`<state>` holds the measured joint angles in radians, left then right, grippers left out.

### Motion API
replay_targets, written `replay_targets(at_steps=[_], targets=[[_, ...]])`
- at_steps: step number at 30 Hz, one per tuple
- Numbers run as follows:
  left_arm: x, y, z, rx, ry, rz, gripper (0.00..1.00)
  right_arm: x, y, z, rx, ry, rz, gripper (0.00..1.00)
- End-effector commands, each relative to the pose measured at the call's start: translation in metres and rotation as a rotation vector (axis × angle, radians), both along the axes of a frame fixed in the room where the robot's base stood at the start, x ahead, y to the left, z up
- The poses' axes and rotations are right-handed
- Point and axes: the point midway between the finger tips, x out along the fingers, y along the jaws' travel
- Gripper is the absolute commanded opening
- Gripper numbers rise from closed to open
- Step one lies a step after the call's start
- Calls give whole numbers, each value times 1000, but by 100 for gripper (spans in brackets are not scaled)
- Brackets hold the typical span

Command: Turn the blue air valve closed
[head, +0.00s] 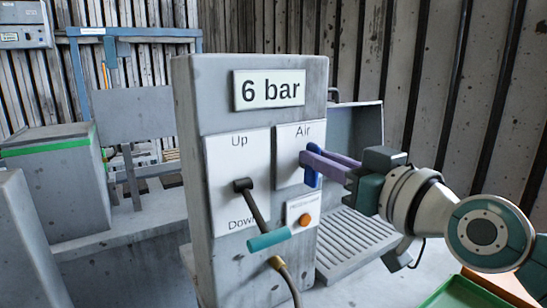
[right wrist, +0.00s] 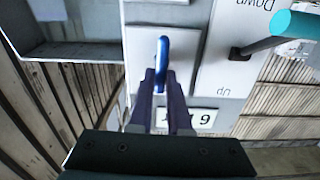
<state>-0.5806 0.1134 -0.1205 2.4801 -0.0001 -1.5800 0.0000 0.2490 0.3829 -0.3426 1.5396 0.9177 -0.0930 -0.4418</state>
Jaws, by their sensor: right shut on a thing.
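The blue air valve (head: 312,166) sits on the white "Air" plate (head: 293,139) on the front of a grey control box. Its handle shows as an upright blue lever, partly hidden by the fingers. My right gripper (head: 311,160) reaches in from the right, its purple fingers at the valve. In the right wrist view the fingers are shut on the blue valve handle (right wrist: 162,52), with the handle's end showing beyond the tips. My left gripper is not in view.
A lever with a teal grip (head: 268,239) sticks out from the "Up/Down" plate, below left of the valve. An orange button (head: 304,220) is under the valve. A "6 bar" sign (head: 270,90) is above. A ribbed grey tray (head: 355,240) lies behind to the right.

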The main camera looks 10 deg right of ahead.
Motion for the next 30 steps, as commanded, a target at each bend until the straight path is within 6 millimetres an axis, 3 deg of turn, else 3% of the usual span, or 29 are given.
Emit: replay_targets(at_steps=[17,30], targets=[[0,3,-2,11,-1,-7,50,0,-1,-1,63,23,0,0],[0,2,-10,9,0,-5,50,2,-6,-2,397,143,0,0]])
